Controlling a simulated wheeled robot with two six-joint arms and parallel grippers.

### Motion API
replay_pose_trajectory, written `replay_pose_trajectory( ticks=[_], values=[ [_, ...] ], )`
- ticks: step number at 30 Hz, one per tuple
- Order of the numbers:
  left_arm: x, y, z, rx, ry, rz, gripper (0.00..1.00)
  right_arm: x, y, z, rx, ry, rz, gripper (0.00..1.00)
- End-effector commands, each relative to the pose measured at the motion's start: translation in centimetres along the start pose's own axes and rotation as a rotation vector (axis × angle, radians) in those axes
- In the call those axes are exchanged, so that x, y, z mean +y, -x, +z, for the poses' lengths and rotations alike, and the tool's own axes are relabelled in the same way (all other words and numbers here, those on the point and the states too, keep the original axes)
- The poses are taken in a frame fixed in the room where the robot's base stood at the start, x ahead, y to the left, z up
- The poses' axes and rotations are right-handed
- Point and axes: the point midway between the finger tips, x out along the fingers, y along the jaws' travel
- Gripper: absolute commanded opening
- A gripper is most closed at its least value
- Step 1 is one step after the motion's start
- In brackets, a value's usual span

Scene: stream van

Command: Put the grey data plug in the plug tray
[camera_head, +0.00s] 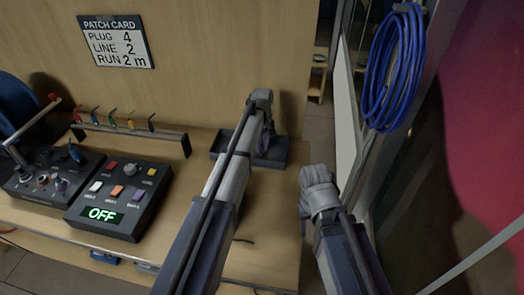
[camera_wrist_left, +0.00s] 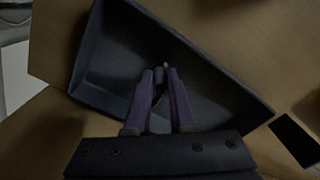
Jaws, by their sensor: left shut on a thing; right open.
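The plug tray (camera_head: 278,162) is a shallow dark grey tray on the wooden bench, against the back panel. It also fills much of the left wrist view (camera_wrist_left: 215,85). My left gripper (camera_head: 268,138) is over the tray, pointing down. In the left wrist view its purple fingers (camera_wrist_left: 161,80) are shut on the small grey data plug (camera_wrist_left: 159,75), seen above the tray floor. Whether the plug touches the floor is unclear. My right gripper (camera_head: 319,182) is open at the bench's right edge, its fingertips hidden.
A control box (camera_head: 118,195) reading OFF stands on the left of the bench, beside another panel (camera_head: 52,172). A rack (camera_head: 130,132) with several coloured hooks is behind them. A patch card (camera_head: 117,42) and blue cable coil (camera_head: 395,70) hang above. Bench between rack and tray is clear.

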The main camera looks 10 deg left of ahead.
Motion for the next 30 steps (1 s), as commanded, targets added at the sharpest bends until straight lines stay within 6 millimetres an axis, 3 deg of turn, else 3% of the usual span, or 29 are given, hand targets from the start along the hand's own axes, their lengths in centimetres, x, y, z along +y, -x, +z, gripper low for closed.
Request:
replay_pose_trajectory(
  ticks=[9,10,18,30],
  values=[
    [0.0,-0.28,0.01,0.0,0.0,0.0,0.0,-0.03,-0.28,-0.02,0.0,0.0,0.0,0.5],
    [0.0,-0.25,0.01,0.0,0.0,0.0,0.23,-0.02,-0.25,-0.01,0.0,0.0,0.0,0.5],
    [0.0,-0.13,0.01,0.0,0.0,0.0,0.51,-0.01,-0.13,-0.01,0.0,0.0,0.0,0.5],
    [0.0,0.39,0.0,0.0,0.0,0.0,0.51,0.04,0.39,0.02,0.0,0.0,0.0,0.5]
  ],
)
